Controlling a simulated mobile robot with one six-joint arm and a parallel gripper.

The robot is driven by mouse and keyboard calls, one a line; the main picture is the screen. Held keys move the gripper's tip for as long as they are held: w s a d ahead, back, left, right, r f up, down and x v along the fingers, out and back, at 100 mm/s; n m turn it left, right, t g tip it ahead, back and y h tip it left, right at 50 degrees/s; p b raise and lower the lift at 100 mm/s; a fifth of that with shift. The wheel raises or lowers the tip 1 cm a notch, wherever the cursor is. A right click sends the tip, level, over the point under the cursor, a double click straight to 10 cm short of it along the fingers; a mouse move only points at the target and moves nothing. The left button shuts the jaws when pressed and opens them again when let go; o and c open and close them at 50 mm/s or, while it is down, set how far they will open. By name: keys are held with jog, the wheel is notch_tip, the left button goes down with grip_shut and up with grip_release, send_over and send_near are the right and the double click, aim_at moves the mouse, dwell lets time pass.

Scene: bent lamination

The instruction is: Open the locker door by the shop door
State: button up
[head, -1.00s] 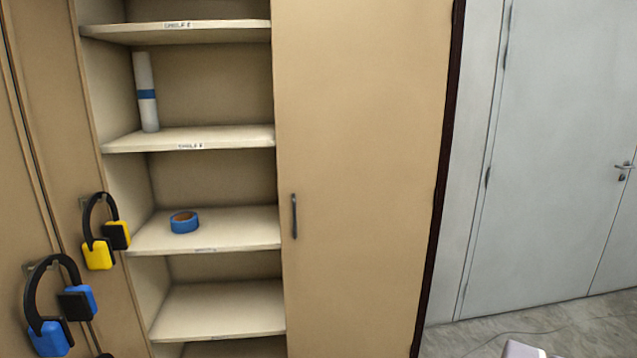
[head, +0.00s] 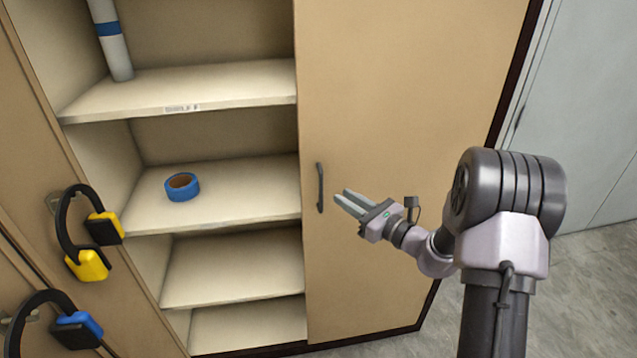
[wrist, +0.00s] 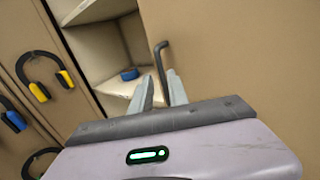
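The locker door (head: 405,110) is a tan panel that stands shut to the right of open shelves. Its dark vertical handle (head: 320,187) is near the door's left edge. My gripper (head: 345,204) is just right of the handle in the head view, its fingers pointing left toward it. In the wrist view the handle (wrist: 161,72) shows beyond and between my two fingers (wrist: 160,92), which are apart with nothing between them. The handle appears apart from the fingertips. The shop door (head: 600,130) is pale grey, at the far right, partly hidden by my arm.
Open shelves left of the door hold a blue tape roll (head: 182,187) and a white tube with a blue band (head: 113,40). Yellow ear defenders (head: 88,264) and blue ear defenders (head: 78,330) hang at the left. Grey floor (head: 590,290) is clear at the lower right.

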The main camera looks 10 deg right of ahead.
aim_at(321, 183)
jog(key=b+x, duration=0.1)
jog(key=x, duration=0.8)
jog(key=shift+w+a, duration=0.15)
jog(key=shift+w, duration=0.05)
grip_shut()
dwell(0.9)
